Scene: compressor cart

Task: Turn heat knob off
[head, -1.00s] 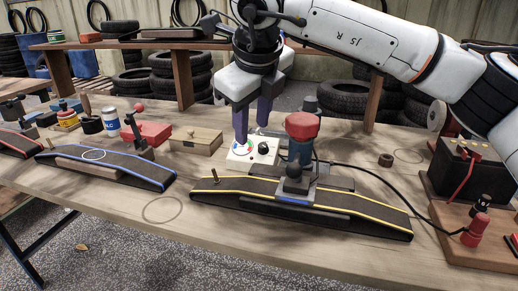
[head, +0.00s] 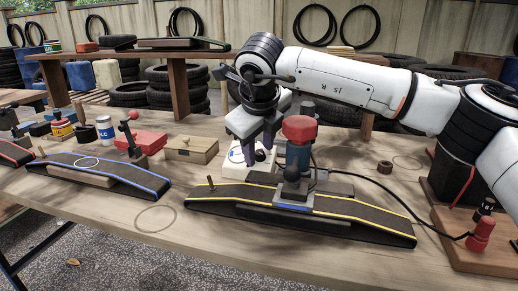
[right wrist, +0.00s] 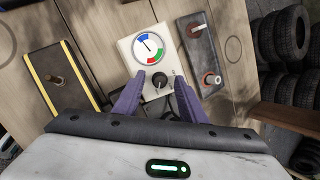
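The heat control is a small white box (head: 236,169) on the workbench, behind the yellow-edged ramp. In the right wrist view, the white box (right wrist: 140,45) carries a round dial with blue, green and red arcs and a dark needle. Below the dial is a black knob (right wrist: 160,80). My right gripper (head: 259,160) is over the box, pointing down. In the right wrist view its purple fingers (right wrist: 159,78) are apart, one on each side of the knob, and hold nothing; contact cannot be told. In the head view the gripper hides the knob. My left gripper is not in view.
A red-capped blue compressor (head: 299,145) stands close right of the gripper, by the yellow-edged ramp (head: 340,211). A wooden box (head: 191,150) lies to the left. A black cable (head: 385,190) runs to a red plug at right. A shelf (head: 185,85) stands behind.

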